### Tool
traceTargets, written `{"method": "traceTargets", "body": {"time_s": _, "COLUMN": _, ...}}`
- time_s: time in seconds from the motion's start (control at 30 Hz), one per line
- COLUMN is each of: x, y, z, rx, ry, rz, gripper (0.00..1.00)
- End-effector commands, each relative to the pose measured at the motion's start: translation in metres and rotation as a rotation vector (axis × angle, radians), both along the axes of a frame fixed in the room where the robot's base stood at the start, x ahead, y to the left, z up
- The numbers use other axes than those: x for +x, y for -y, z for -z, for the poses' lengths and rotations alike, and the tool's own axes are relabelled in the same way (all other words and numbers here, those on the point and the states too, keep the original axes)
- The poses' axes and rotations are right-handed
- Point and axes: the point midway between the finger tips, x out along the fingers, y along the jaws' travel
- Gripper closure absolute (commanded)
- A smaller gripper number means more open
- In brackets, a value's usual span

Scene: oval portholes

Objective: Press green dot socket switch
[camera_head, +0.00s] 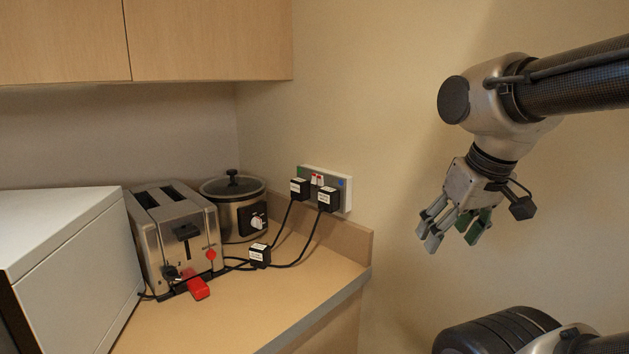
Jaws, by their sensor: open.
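A double wall socket (345,196) is mounted on the wall at the back right corner of the counter. Two black plugs sit in it, a left plug (299,189) and a right plug (328,199). Between and above them are small rocker switches (317,180) with red marks. A green patch (304,172) shows at the socket's upper left, and a blue dot (341,183) at its right. The switch positions are too small to tell. My gripper (453,233) is open and empty, pointing down in free air, to the right of the socket and apart from it.
A toaster (178,240) with a red lever and a slow cooker (236,205) stand on the counter (290,300). Black cables and another black plug (259,255) lie there. A white box (60,260) is at left. Cabinets (200,40) hang above. The front right counter is clear.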

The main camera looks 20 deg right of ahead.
Motion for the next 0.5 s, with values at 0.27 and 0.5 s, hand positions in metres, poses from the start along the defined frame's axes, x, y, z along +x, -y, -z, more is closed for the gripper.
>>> {"method": "traceTargets", "body": {"time_s": 0.27, "x": 0.0, "y": 0.0, "z": 0.0, "rx": 0.0, "ry": 0.0, "rz": 0.0, "gripper": 0.34}}
{"method": "traceTargets", "body": {"time_s": 0.5, "x": 0.005, "y": -0.011, "z": 0.005, "rx": -0.001, "ry": -0.024, "rz": -0.057, "gripper": 0.76}}
